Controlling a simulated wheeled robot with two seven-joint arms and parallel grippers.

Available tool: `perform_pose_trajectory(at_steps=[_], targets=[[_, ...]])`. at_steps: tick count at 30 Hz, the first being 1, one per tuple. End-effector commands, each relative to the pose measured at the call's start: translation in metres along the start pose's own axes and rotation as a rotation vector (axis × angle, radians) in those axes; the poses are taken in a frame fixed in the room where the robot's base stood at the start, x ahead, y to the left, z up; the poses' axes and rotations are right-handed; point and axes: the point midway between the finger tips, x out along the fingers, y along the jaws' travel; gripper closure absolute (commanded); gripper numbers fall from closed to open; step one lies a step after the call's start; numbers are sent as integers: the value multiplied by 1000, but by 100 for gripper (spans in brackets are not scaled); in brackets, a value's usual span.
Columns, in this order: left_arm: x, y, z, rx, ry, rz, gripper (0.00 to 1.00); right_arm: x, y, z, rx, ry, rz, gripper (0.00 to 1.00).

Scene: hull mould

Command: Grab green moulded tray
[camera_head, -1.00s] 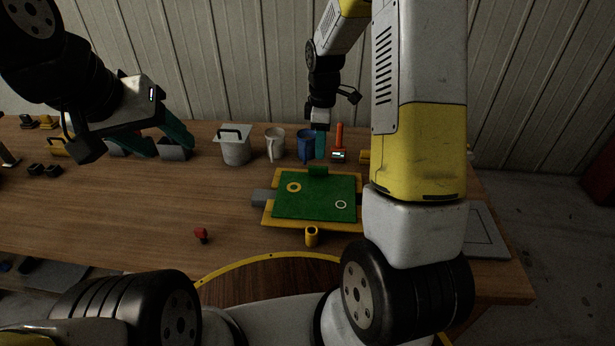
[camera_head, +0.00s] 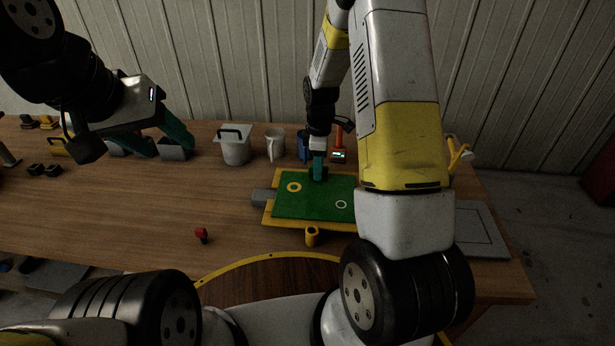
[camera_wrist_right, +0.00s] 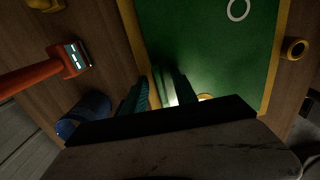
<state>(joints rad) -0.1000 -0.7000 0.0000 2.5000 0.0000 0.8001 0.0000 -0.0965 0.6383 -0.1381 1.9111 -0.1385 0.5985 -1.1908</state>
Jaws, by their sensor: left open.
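The green moulded tray (camera_head: 310,200) lies flat on a yellow frame (camera_head: 285,222) on the bench, with a yellow ring and a white ring on its top. My right gripper (camera_head: 318,176) points down at the tray's back edge and hides the upright green tab there. In the right wrist view its two teal fingers (camera_wrist_right: 160,85) stand apart, with what looks like the green tab between them; I cannot tell whether they touch it. My left gripper (camera_head: 168,143) is open and empty above the bench at left, far from the tray.
Behind the tray stand a grey bucket (camera_head: 235,148), a white jug (camera_head: 275,143), a blue cup (camera_head: 303,147) and an orange-handled tool (camera_head: 338,145). A small red piece (camera_head: 202,235) lies front left. Bare bench (camera_head: 130,205) lies left of the tray.

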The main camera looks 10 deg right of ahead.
Motion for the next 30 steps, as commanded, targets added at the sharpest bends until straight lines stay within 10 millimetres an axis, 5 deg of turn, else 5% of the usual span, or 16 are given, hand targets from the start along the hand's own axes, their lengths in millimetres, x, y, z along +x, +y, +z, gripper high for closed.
perform_pose_trajectory(at_steps=[5,30], targets=[[0,0,0,0,0,0,44,0,0,0,0,0,0,100],[0,0,0,0,0,0,44,0,0,0,0,0,0,100]])
